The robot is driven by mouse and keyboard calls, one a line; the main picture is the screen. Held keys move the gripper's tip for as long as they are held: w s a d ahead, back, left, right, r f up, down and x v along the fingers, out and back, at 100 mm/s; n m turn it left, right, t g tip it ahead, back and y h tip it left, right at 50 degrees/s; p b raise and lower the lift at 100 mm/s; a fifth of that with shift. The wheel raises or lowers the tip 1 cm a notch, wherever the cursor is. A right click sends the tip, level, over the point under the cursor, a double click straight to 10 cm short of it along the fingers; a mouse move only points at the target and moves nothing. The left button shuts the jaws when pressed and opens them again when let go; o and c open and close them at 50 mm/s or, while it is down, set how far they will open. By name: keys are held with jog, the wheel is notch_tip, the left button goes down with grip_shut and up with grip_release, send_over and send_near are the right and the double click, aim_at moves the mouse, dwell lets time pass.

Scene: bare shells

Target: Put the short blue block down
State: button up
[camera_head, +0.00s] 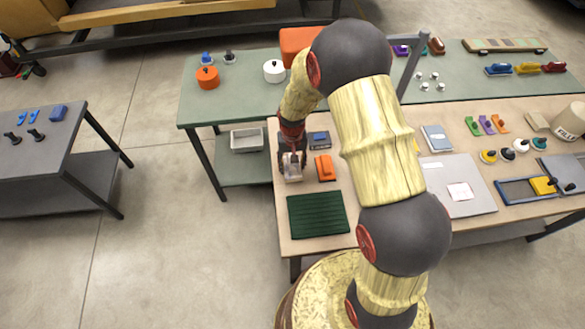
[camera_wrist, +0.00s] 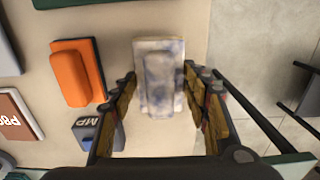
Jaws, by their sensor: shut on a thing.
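My gripper (camera_head: 292,158) is low over the left end of the wooden table. In the wrist view its two fingers (camera_wrist: 160,88) stand on both sides of a pale block with blue-grey patches (camera_wrist: 158,75), which has a narrower raised top. This pale block (camera_head: 292,173) also shows below the fingers in the head view. It is the only thing between the fingers; no plain blue block shows there. It appears level and at or just above the table; I cannot tell whether it touches.
An orange block (camera_head: 325,168) lies close to the right, with a grey-and-blue item (camera_head: 319,139) behind it. A ridged dark green mat (camera_head: 317,215) lies in front. The table's left edge is close. A grey tray (camera_head: 247,139) sits on the green table's lower shelf.

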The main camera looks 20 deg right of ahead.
jog(key=shift+f, duration=1.2)
jog(key=shift+f, duration=0.15)
jog(key=o, duration=1.1)
jog(key=shift+s, duration=0.1)
